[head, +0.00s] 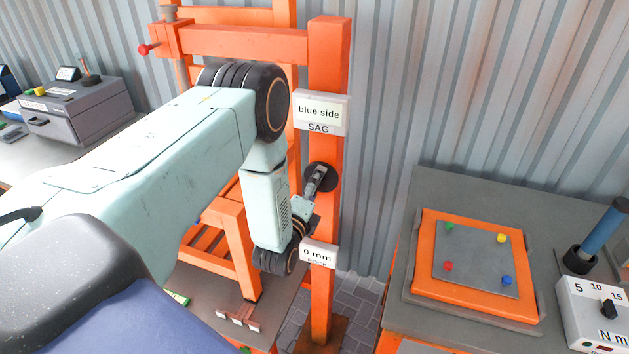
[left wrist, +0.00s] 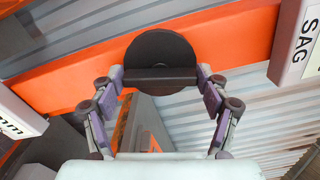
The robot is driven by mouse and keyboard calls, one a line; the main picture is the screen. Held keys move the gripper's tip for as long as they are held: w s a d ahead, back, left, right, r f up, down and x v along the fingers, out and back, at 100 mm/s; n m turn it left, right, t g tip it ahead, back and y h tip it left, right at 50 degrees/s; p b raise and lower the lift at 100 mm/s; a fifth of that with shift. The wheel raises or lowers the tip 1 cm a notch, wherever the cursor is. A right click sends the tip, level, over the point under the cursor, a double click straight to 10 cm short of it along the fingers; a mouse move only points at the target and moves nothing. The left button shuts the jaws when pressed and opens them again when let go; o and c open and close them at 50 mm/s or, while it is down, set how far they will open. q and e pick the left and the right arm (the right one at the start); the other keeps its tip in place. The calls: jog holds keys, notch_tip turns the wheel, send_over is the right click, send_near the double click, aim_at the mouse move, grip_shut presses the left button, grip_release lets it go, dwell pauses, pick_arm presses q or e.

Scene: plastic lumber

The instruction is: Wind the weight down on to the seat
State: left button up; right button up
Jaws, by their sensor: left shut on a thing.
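A dark round hand wheel (head: 332,178) with a bar across it is mounted on the orange upright post of a frame (head: 328,60). It also shows in the left wrist view (left wrist: 160,47). My left gripper (head: 315,188) is at the wheel, its fingers shut on the ends of the bar (left wrist: 160,80). An orange stool-like piece (head: 238,240) stands inside the frame; my left arm hides much of it. I cannot make out the weight. My right gripper is not in view.
The post bears a display reading "blue side", SAG (head: 319,112) and another reading "0 mm" (head: 318,254). A bench at right holds an orange-edged plate (head: 478,265) with coloured pegs and a torque unit (head: 596,312). A grey drawer box (head: 78,110) stands at left.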

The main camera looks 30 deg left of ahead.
pick_arm(q)
jog(key=shift+m+p, duration=0.4)
jog(key=shift+m, duration=0.5)
jog(key=o, duration=1.1)
jog(key=shift+o, duration=0.2)
jog(key=v, duration=1.2)
